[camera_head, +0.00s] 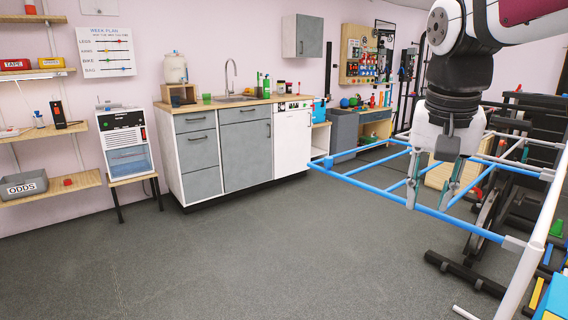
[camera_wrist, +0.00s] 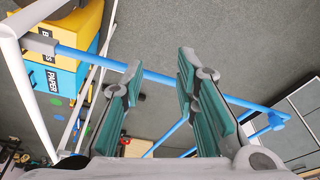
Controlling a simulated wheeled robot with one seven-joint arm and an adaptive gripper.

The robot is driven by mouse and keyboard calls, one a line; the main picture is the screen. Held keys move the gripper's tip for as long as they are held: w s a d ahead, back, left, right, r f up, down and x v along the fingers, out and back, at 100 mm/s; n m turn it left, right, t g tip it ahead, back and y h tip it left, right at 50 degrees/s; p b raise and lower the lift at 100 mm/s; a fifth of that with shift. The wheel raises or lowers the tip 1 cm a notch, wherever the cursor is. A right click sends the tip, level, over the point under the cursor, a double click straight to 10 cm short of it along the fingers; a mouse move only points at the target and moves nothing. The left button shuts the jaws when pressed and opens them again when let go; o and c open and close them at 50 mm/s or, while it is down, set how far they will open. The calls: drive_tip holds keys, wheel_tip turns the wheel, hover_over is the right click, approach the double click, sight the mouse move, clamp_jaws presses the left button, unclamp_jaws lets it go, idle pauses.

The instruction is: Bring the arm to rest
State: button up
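My gripper (camera_head: 430,196) hangs from my arm at the right of the head view, pointing down. Its two fingers are spread apart. In the wrist view my gripper (camera_wrist: 158,75) shows teal finger pads with a clear gap and nothing held between them. A blue rail (camera_head: 377,190) of a blue-and-white tube frame runs by the fingertips in the head view. The same rail (camera_wrist: 157,76) crosses behind the fingers in the wrist view. I cannot tell whether the fingers touch it.
A grey cabinet with a sink (camera_head: 240,98) stands along the back wall. Dark equipment (camera_head: 510,195) stands behind the frame at right. Yellow and blue bins (camera_wrist: 75,65) show in the wrist view. Open grey floor (camera_head: 230,260) fills the front left.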

drive_tip(key=s+a+f+n+g, duration=0.15)
drive_tip(key=s+f, duration=0.25)
drive_tip(key=s, duration=0.5)
drive_tip(key=s+a+f+n+y, duration=0.1)
drive_tip(key=s+f+n, duration=0.15)
drive_tip(key=s, duration=0.65)
drive_tip(key=s+a+f+n+g, duration=0.1)
drive_tip(key=s+f+n, duration=0.1)
drive_tip(key=s+f, duration=0.5)
wheel_tip(320, 180, up, 28)
drive_tip(key=s+t+p, duration=0.2)
drive_tip(key=t+p, duration=0.2)
drive_tip(key=p, duration=2)
